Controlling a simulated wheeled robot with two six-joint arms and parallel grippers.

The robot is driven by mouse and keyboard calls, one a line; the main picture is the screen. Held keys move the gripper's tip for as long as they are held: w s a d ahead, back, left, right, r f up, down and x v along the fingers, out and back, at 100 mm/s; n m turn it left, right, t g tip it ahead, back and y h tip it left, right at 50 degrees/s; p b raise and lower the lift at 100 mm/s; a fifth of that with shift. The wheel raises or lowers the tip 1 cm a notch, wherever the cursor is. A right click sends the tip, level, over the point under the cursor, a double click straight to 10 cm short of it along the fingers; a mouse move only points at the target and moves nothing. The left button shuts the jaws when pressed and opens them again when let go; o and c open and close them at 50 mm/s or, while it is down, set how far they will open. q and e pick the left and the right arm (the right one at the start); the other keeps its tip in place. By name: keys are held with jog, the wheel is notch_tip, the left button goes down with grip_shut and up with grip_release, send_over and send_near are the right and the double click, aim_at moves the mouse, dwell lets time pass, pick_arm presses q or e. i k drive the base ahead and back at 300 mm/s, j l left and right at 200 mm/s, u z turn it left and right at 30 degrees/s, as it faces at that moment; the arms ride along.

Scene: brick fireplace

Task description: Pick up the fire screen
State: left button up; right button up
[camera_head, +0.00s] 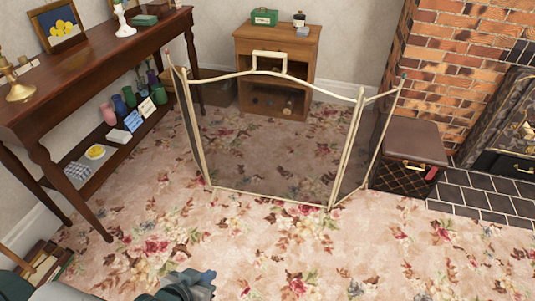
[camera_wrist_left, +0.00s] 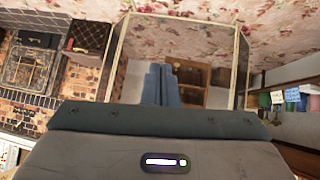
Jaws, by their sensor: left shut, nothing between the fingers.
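The fire screen (camera_head: 272,140) stands upright on the floral carpet in the head view. It has a cream frame, see-through dark mesh, two angled side panels and a handle (camera_head: 270,54) on its top edge. It also shows in the left wrist view (camera_wrist_left: 185,38), upside down, beyond my fingers. My left gripper (camera_head: 208,277) is at the bottom of the head view, in front of the screen and apart from it. Its blue-grey fingers (camera_wrist_left: 160,68) are together and empty in the left wrist view. My right gripper is not in view.
A wooden cabinet (camera_head: 277,58) stands behind the screen. A dark console table (camera_head: 95,68) with ornaments runs along the left. A brown-topped box (camera_head: 411,142) sits close to the screen's right panel, beside the brick fireplace (camera_head: 455,60). Carpet (camera_head: 260,235) in front is clear.

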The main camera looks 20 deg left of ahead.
aim_at(282, 136)
jog(key=i+l, duration=0.3)
jog(key=i, duration=0.2)
jog(key=i+l+u, duration=0.1)
jog(key=i+l, duration=0.2)
jog(key=i, duration=0.15)
